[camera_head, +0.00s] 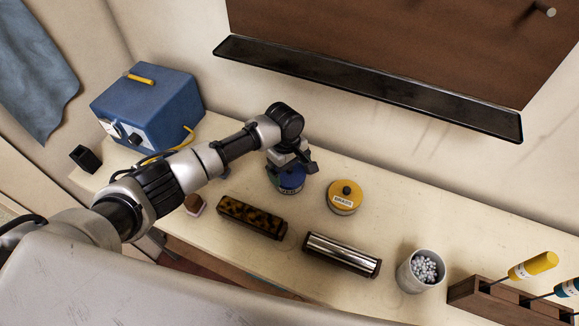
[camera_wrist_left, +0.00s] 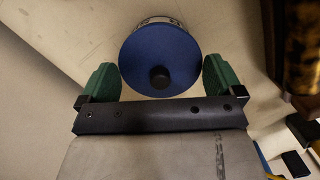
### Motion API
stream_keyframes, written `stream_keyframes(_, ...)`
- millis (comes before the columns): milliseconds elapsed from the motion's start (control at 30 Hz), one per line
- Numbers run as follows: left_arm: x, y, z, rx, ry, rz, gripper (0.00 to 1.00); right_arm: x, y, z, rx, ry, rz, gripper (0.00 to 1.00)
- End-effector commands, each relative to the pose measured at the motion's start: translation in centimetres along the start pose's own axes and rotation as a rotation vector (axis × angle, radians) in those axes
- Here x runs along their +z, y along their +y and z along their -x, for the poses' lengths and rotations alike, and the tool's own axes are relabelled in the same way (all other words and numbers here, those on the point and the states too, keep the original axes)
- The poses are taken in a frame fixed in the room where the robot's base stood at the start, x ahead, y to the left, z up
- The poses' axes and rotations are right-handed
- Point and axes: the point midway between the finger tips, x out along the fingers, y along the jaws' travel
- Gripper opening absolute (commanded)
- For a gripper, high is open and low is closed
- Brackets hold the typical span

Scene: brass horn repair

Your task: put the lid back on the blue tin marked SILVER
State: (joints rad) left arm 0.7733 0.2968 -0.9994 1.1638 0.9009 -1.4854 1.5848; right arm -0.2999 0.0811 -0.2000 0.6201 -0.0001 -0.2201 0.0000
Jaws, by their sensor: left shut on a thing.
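The blue tin (camera_head: 291,184) stands on the bench under my left gripper, its pale label partly hidden. The blue lid (camera_wrist_left: 150,52) with a black knob shows face-on in the left wrist view, between the two green finger pads. Part of a pale-banded round side shows just beyond the lid's far rim. My left gripper (camera_wrist_left: 160,78) is shut on the lid, with one pad on each side. In the head view the left gripper (camera_head: 290,165) hides much of the lid and the tin's top. I cannot tell whether the lid is seated. My right gripper is not seen.
A yellow tin marked BRASS (camera_head: 343,198) stands just right of the blue tin. A tortoiseshell-patterned block (camera_head: 251,217), a silver roll in a dark holder (camera_head: 341,256) and a cup of white beads (camera_head: 421,272) lie nearer. A blue box (camera_head: 150,103) stands left.

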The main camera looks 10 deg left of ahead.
Motion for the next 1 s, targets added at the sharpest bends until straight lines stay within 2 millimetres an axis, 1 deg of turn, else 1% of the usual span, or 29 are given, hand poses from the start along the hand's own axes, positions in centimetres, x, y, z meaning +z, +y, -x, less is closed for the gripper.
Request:
stream_keyframes(467,-0.03,0.01,0.08,0.0,0.0,0.0,0.69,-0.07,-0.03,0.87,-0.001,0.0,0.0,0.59)
stream_keyframes(900,-0.03,0.02,-0.02,0.0,0.0,0.0,0.69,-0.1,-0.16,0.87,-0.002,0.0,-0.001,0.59)
stream_keyframes(933,-0.03,0.02,-0.02,0.0,0.0,0.0,0.98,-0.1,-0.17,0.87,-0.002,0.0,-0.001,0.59)
stream_keyframes(1000,-0.03,0.02,-0.02,0.0,0.0,0.0,1.0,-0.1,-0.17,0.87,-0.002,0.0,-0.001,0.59)
